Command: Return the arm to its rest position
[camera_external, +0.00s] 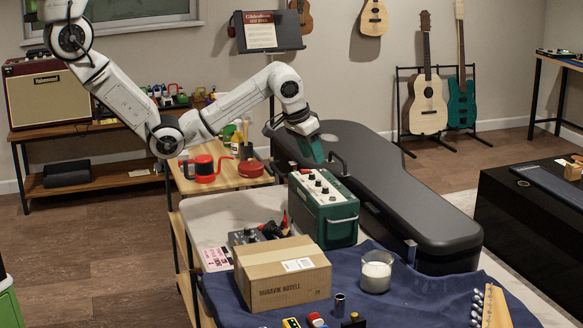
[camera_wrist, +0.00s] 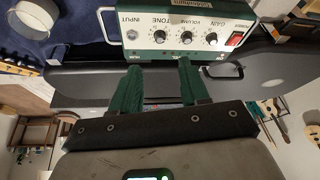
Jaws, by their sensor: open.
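My gripper (camera_external: 322,162) hangs just above and behind the small green amplifier (camera_external: 328,218), close to the black guitar case (camera_external: 400,200). In the wrist view, the green fingers of my gripper (camera_wrist: 158,72) are spread apart with nothing between them. The amplifier's knob panel (camera_wrist: 185,37) lies just past the fingertips, and the dark case (camera_wrist: 85,90) stretches behind them. I cannot tell whether a finger touches the amplifier or the case. My white arm reaches in from the upper left, bent at the elbow.
A cardboard box (camera_external: 282,275) and a glass jar (camera_external: 376,272) stand on the blue cloth (camera_external: 425,300). A wooden side table (camera_external: 215,180) with red items sits under my forearm. A music stand (camera_external: 268,32) and guitars are behind. Open floor lies at left.

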